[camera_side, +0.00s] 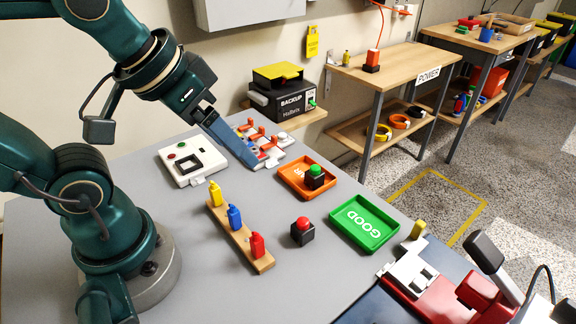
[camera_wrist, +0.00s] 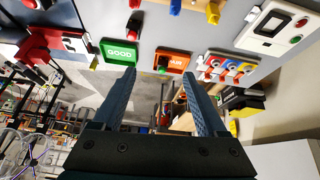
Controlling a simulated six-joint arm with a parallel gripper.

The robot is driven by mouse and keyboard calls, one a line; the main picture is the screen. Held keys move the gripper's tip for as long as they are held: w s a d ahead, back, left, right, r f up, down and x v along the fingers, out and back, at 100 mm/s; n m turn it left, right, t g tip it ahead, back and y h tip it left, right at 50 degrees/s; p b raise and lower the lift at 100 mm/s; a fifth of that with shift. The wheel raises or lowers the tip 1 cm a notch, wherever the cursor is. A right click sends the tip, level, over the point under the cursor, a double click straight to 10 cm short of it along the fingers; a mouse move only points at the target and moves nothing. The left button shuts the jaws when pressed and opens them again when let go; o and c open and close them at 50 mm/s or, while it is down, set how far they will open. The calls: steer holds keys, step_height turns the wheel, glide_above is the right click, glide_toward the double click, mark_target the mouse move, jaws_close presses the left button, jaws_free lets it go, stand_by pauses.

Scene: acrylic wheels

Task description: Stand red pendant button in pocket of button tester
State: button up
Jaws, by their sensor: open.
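The red pendant button (camera_side: 302,231), a black block with a red cap, stands upright on the grey table in front of the green tray. It shows at the top edge of the wrist view (camera_wrist: 135,20). What appears to be the button tester (camera_side: 191,162), a white box with a dark square pocket and small red and green lamps, sits at the back left of the table; it is at the upper right of the wrist view (camera_wrist: 275,27). Its pocket looks empty. My gripper (camera_side: 253,162) is open and empty, above the table near the orange tray, away from both; its fingers show in the wrist view (camera_wrist: 158,76).
A green GOOD tray (camera_side: 345,240) is empty. An orange tray (camera_side: 288,182) holds a green-capped button (camera_side: 315,176). A wooden rack (camera_side: 238,240) carries yellow, blue and red bottles. A rack of coloured parts (camera_side: 262,150) lies behind my gripper. A red-and-white fixture (camera_side: 425,285) stands front right.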

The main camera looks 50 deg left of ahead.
steer(key=w+d+g, duration=0.1)
steer(key=w+d, duration=0.1)
steer(key=w, duration=0.3)
steer(key=g, duration=0.4)
glide_above(303, 221)
steer(key=shift+m, duration=0.3)
steer(key=f, duration=1)
steer(key=shift+w+a+f, duration=0.15)
steer(key=shift+w+a, duration=0.15)
steer(key=shift+w, duration=0.1)
steer(key=shift+g, duration=0.4)
steer(key=f, duration=0.5)
steer(key=shift+s+d+f, duration=0.25)
steer(key=shift+s+f, duration=0.05)
steer(key=shift+s, duration=0.1)
steer(key=shift+f, duration=0.7)
jaws_close()
